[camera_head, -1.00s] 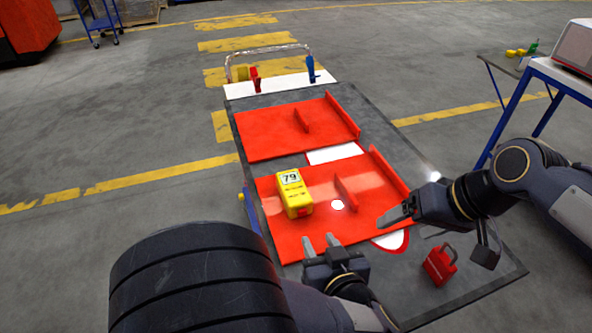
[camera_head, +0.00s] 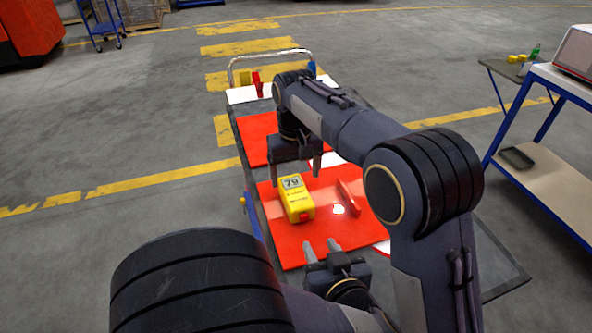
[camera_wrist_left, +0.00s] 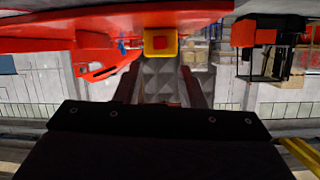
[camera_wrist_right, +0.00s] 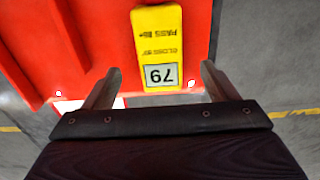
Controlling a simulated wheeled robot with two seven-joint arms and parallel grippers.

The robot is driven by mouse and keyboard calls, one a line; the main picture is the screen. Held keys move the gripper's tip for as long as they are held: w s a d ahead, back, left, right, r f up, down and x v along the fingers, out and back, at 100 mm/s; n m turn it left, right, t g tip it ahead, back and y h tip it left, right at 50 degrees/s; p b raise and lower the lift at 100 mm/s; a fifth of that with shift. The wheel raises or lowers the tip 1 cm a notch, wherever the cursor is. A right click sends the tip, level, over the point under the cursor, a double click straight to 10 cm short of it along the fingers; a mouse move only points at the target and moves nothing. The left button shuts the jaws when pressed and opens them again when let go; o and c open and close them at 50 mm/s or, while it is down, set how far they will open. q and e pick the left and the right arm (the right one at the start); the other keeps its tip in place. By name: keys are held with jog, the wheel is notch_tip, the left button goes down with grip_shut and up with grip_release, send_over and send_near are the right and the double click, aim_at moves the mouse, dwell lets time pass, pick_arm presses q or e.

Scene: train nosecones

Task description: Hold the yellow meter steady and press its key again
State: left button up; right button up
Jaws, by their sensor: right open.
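The yellow meter (camera_head: 296,200) lies on the near red tray (camera_head: 290,255), its display reading 79 at the far end and a red key (camera_head: 306,217) on its near end. My left gripper (camera_head: 322,246) is open and empty, just short of the key end. In the left wrist view the key (camera_wrist_left: 160,43) faces me between the fingers. My right gripper (camera_head: 295,180) is open, pointing down over the display end. In the right wrist view the meter (camera_wrist_right: 158,50) lies ahead between the spread fingers, not touching them.
A second red tray (camera_head: 255,135) lies beyond, partly hidden by my right arm. A red upright divider (camera_head: 350,196) stands right of the meter. A blue-framed table (camera_head: 560,85) is at the right. The red padlock's spot is hidden by my right arm.

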aim_at(295, 191)
notch_tip(295, 191, down, 8)
jog(key=shift+r, duration=0.2)
dwell(0.3)
jog(key=c, duration=1.3)
pick_arm(q)
jog(key=shift+c, duration=0.3)
jog(key=c, duration=0.7)
grip_shut()
pick_arm(e)
jog(key=shift+f, duration=0.1)
jog(key=shift+s+f, duration=0.1)
